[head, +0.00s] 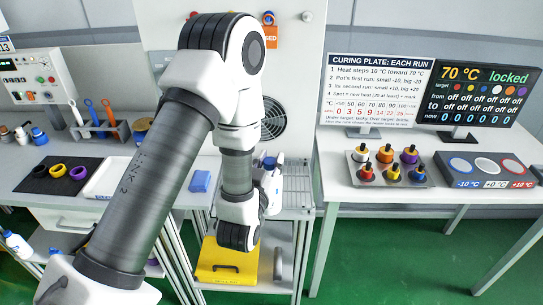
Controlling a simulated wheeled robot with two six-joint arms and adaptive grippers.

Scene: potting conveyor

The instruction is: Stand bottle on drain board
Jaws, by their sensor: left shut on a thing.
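My left arm reaches over the bench, and my left gripper (271,180) is at the middle, mostly hidden behind its own wrist. It is shut on a bottle, of which a blue cap (269,162) shows above the fingers. The bottle looks roughly upright; its base is hidden. The drain board (298,199), a grey wire grid, lies around and to the right of the gripper. I cannot tell whether the bottle touches it. My right gripper is not in view.
A blue sponge-like block (200,181) lies left of the gripper. A metal plate (391,177) with several small coloured pots stands on the right table, beside a temperature block (487,168). A yellow case (228,262) sits on the shelf below. The grid's right part is clear.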

